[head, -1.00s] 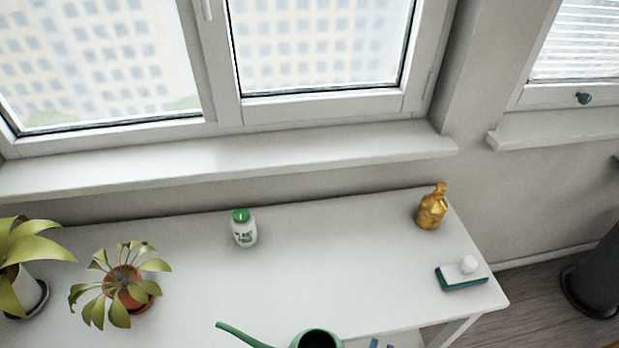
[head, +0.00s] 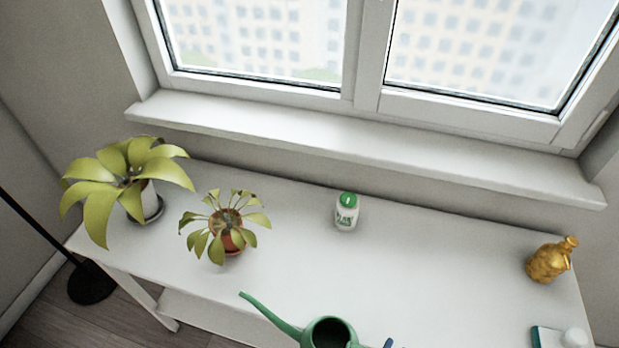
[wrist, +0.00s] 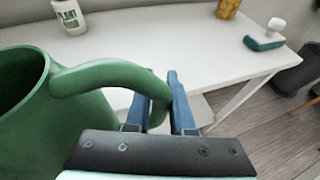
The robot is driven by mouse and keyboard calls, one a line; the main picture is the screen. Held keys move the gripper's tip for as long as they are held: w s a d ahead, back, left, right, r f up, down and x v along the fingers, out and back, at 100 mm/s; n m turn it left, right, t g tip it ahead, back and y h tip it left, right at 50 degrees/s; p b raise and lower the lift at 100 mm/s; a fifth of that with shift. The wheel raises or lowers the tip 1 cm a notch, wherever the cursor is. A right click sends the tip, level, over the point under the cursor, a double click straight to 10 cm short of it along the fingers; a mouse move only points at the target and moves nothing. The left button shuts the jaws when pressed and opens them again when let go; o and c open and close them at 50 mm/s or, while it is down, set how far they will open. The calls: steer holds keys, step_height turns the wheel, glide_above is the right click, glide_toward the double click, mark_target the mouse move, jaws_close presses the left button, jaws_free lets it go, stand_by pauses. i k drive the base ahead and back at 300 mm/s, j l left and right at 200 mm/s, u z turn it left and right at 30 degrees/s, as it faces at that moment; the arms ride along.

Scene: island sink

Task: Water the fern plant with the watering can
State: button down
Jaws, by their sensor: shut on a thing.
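The green watering can (head: 328,330) is at the bottom of the head view, its long spout pointing up and left toward the plants. In the wrist view the can (wrist: 45,115) fills the left side. My gripper (wrist: 156,105) is shut on its curved handle, with blue fingers on either side. A smaller leafy plant in a terracotta pot (head: 228,238) stands on the table, up and left of the spout tip. A larger leafy plant in a white pot (head: 130,190) stands at the table's left end. I cannot tell which is the fern. The can's base is hidden.
A white bottle with a green cap (head: 346,212) stands near the table's back edge. A gold bottle (head: 551,260) and a sponge-like block with a white knob (wrist: 265,40) are at the right end. The white table (head: 420,260) is clear in the middle. A windowsill (head: 370,147) runs behind.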

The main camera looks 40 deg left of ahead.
mark_target(133, 190)
steer(key=l+u, duration=0.2)
steer(key=u, duration=0.65)
steer(key=i+u, duration=0.1)
steer(key=u, duration=0.4)
steer(key=i+l+u, duration=0.1)
steer(key=u, duration=0.4)
steer(key=i+l, duration=0.1)
steer(key=i, duration=0.2)
steer(key=k+j, duration=0.1)
steer(key=k, duration=0.35)
steer(key=i+j+z, duration=0.2)
steer(key=j+z, duration=0.15)
steer(key=j, duration=0.35)
steer(key=i+j+z, duration=0.1)
steer(key=j+z, duration=0.3)
steer(key=j, duration=0.35)
steer(key=j+z, duration=0.35)
steer(key=j, duration=0.4)
